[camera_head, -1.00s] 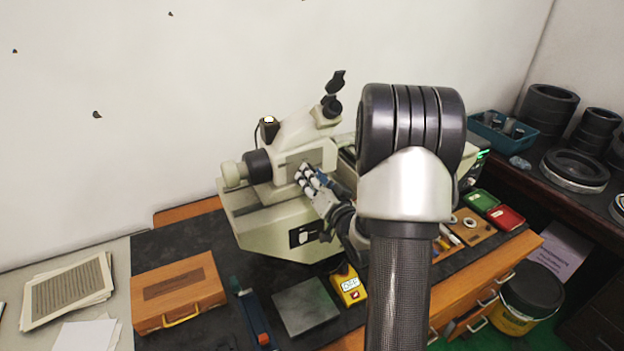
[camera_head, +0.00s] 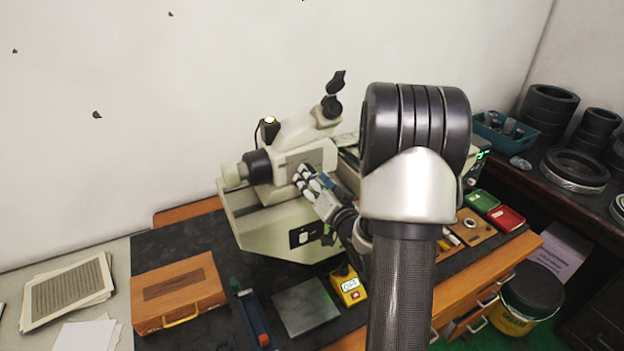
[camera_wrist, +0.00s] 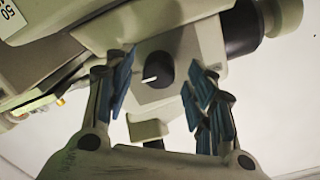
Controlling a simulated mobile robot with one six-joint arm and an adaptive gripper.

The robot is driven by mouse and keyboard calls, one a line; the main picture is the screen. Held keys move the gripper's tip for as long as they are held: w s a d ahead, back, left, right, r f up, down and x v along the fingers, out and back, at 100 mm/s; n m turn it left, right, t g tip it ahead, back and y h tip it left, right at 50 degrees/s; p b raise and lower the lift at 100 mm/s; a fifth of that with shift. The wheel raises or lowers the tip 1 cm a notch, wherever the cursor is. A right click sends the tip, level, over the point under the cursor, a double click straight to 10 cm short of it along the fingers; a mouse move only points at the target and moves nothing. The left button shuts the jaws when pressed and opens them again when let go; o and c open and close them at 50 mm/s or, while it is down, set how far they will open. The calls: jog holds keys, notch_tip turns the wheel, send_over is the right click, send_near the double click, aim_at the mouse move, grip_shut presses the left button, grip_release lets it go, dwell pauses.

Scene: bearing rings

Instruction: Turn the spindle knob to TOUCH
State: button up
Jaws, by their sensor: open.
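The spindle knob (camera_wrist: 158,70) is a round black knob with a white pointer line, seen between my fingers in the wrist view. The pointer lies roughly level, with its brighter end toward the left. No label beside it can be read. In the head view my gripper and arm hide the knob. My gripper (camera_wrist: 160,90) is open, with blue-padded fingers on either side of the knob; I cannot tell whether they touch it. In the head view my gripper (camera_head: 308,182) is at the front of the cream microscope-like machine (camera_head: 262,238).
A yellow switch box (camera_head: 348,287), a grey plate (camera_head: 305,307) and a wooden case (camera_head: 178,292) are on the dark mat in front of the machine. Green (camera_head: 482,201) and red (camera_head: 506,217) trays are at the right. Black rings (camera_head: 575,170) are on the far-right bench.

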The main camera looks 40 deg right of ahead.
jog(key=v, duration=0.6)
jog(key=shift+s, duration=0.3)
jog(key=shift+w+a+r, duration=0.1)
jog(key=shift+a, duration=0.05)
